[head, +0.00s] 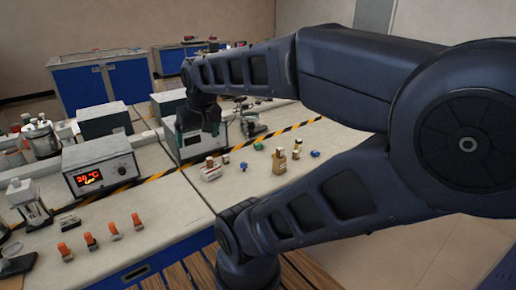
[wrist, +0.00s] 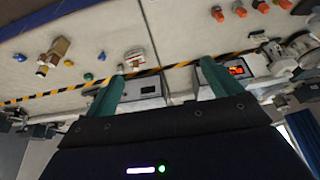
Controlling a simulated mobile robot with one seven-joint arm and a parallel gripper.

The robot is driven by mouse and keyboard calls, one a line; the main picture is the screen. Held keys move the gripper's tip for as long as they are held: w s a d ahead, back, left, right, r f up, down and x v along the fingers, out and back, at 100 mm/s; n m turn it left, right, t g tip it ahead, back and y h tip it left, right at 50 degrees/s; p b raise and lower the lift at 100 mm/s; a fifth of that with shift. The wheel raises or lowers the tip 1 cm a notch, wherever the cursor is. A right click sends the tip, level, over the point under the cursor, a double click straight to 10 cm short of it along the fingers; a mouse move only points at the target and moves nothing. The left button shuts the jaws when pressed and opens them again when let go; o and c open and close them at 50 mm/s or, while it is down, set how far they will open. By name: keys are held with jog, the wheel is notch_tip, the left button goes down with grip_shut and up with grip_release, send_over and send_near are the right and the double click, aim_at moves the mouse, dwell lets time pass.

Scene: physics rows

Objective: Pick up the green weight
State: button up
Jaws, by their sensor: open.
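My gripper (head: 198,128) is open and empty, above the bench at the back. In the wrist view its two teal fingers (wrist: 163,70) stand wide apart with nothing between them. Several small weights lie on the bench to the right of my gripper in the head view. They include a blue one (head: 244,166), another blue one (head: 315,153) and a brass-coloured one (head: 297,146). In the wrist view these weights are to the left of the fingers, with a blue one (wrist: 101,56) among them.
A heater with a red display (head: 100,174) is at the left. Orange-topped pieces (head: 113,230) line the front. Yellow-black tape (head: 160,175) crosses the bench.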

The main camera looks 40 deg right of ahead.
jog(key=c, duration=0.5)
jog(key=shift+o, duration=0.2)
jog(key=shift+w, duration=0.1)
